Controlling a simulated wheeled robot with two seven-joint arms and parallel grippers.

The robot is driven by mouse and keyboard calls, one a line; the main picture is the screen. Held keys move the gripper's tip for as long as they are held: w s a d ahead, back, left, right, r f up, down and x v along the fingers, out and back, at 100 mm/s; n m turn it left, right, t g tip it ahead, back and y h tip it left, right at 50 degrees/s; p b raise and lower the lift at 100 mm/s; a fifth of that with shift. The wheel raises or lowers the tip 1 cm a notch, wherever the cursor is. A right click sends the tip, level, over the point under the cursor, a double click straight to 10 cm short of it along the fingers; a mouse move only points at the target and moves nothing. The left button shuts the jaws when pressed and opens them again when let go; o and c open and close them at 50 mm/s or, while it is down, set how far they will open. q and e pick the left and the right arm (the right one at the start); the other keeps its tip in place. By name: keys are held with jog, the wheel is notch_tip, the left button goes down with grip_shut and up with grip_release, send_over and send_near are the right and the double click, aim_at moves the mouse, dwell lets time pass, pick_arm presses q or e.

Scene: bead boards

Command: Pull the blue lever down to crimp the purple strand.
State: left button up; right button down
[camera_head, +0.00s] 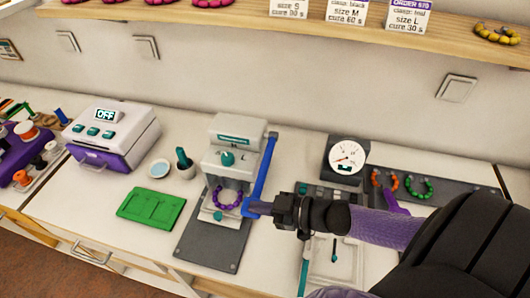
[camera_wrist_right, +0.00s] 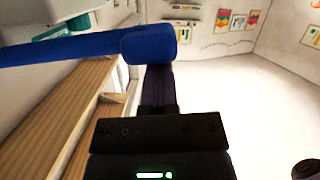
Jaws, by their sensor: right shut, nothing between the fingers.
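The blue lever (camera_head: 266,163) runs down the right side of the grey-white crimping press (camera_head: 225,134), with its lower end beside the press bed. The purple strand (camera_head: 226,207) is a curved row of beads in the press opening, above the dark base plate. My right gripper (camera_head: 252,206) is shut and empty, its fingertips at the lever's lower end. In the right wrist view the lever (camera_wrist_right: 85,48) crosses the upper left, and its rounded end meets or overlaps the tips of the shut fingers (camera_wrist_right: 157,82). I cannot tell whether they touch. My left gripper is not in view.
A round dial gauge (camera_head: 347,157) and a grey board (camera_head: 440,190) with bead strands are to the right.

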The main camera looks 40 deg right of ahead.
jog(key=shift+f, duration=0.85)
jog(key=shift+d+f+b, duration=0.1)
jog(key=shift+f+b, duration=0.8)
jog(key=shift+f, duration=0.25)
